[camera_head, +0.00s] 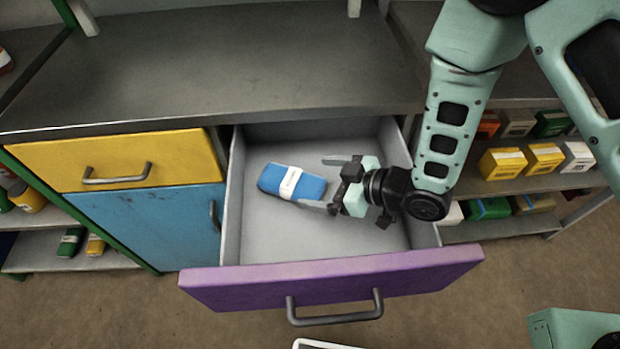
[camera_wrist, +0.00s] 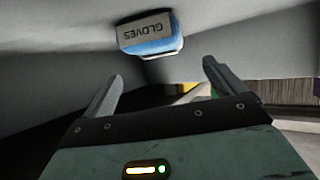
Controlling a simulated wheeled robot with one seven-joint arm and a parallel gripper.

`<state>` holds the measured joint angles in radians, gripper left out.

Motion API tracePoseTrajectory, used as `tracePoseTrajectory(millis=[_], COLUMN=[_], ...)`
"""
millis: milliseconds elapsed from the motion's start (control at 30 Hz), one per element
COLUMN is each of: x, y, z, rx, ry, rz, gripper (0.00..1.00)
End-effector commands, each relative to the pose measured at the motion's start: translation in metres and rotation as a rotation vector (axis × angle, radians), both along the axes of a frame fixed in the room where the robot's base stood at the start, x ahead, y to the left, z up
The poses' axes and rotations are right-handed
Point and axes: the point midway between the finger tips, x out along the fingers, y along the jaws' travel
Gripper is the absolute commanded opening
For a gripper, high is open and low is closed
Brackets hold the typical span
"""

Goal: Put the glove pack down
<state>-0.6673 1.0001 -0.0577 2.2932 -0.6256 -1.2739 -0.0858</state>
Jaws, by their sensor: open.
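The glove pack (camera_head: 281,181) is a blue bundle with a white band, lying in the open purple-fronted drawer (camera_head: 255,236), towards its left side. In the wrist view the pack (camera_wrist: 150,38) shows the word GLOVES on its label, beyond the fingertips. My gripper (camera_head: 325,184) is inside the drawer space, to the right of the pack, with its fingers pointing left towards it. The fingers are apart with nothing between them; the gripper also shows in the wrist view (camera_wrist: 160,85). In the head view one finger comes close to the pack's right end; I cannot tell whether they touch.
A grey worktop (camera_head: 220,60) lies above and behind the drawer. A yellow drawer (camera_head: 118,160) and a blue door (camera_head: 150,222) are shut on the left. Shelves with small boxes (camera_head: 503,163) stand at the right. The drawer floor around the pack is clear.

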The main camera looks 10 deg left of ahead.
Motion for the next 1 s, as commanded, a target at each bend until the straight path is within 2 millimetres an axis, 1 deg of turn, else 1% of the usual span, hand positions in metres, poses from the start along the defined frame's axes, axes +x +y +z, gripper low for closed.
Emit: tracePoseTrajectory(millis=[100,267,367,467,533,600,667,767,867,900,967,1000], x=[-0.002,-0.002,0.001,0.01,0.018,0.023,0.022,0.012,-0.01,-0.021,-0.042,-0.056], y=[-0.006,-0.006,-0.007,-0.009,-0.015,-0.026,-0.038,-0.062,-0.09,-0.101,-0.118,-0.129], z=[0.003,0.004,0.008,0.021,0.035,0.053,0.068,0.093,0.118,0.128,0.143,0.152], rx=[0.001,0.0,-0.016,-0.069,-0.137,-0.221,-0.295,-0.412,-0.523,-0.566,-0.629,-0.669], ry=[-0.001,-0.001,-0.001,0.006,0.025,0.057,0.096,0.178,0.272,0.313,0.379,0.421], rz=[-0.001,0.0,-0.014,-0.055,-0.106,-0.17,-0.226,-0.312,-0.388,-0.417,-0.453,-0.476], gripper=[0.94,0.94,0.94,0.94,0.94,0.94,0.94,0.94,0.94,0.94,0.94,0.94])
